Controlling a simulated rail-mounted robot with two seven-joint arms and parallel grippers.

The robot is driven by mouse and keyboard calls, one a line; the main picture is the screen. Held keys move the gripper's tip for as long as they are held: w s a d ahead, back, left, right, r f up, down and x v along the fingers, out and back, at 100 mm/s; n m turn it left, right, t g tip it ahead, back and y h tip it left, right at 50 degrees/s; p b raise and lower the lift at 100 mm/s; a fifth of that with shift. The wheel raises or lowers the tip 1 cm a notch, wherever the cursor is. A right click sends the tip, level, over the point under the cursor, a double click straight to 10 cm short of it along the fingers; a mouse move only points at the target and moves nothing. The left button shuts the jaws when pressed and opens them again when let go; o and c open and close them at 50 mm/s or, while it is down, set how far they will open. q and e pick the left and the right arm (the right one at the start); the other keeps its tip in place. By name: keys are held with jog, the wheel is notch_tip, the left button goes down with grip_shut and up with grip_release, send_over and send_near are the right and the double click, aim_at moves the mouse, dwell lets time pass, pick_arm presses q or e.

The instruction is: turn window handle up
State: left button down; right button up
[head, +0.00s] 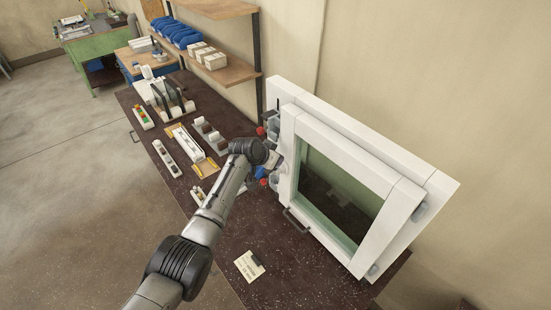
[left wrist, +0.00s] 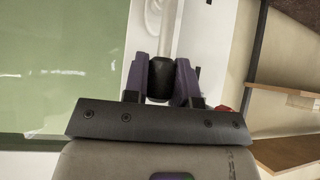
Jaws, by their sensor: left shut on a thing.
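The white window frame (head: 372,165) with its glass pane stands upright on the dark bench. My left arm reaches to the left stile of its sash, and my left gripper (head: 273,162) is there, largely hidden by my own wrist. In the left wrist view my left gripper (left wrist: 161,82) is shut on the window handle, with purple fingers on both sides of its black grip (left wrist: 160,79). A pale bar (left wrist: 167,32) runs from the grip to the top of that view. The handle's angle is hidden in the head view. My right gripper is not in view.
Red-topped clamps (head: 261,131) stand close beside the frame's left edge. Small parts and trays (head: 187,150) lie along the dark bench (head: 233,122). A paper note (head: 249,265) lies at the front. A shelf (head: 222,73) with boxes hangs at the back.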

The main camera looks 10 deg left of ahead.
pick_arm(q)
jog(key=c, duration=0.9)
grip_release()
jog(key=shift+a, duration=0.1)
jog(key=shift+s+a+r, duration=0.25)
jog(key=shift+s+r, duration=0.15)
jog(key=shift+r, duration=0.05)
jog(key=b+v, duration=0.1)
jog(key=v, duration=1.1)
jog(key=shift+s+r, duration=0.15)
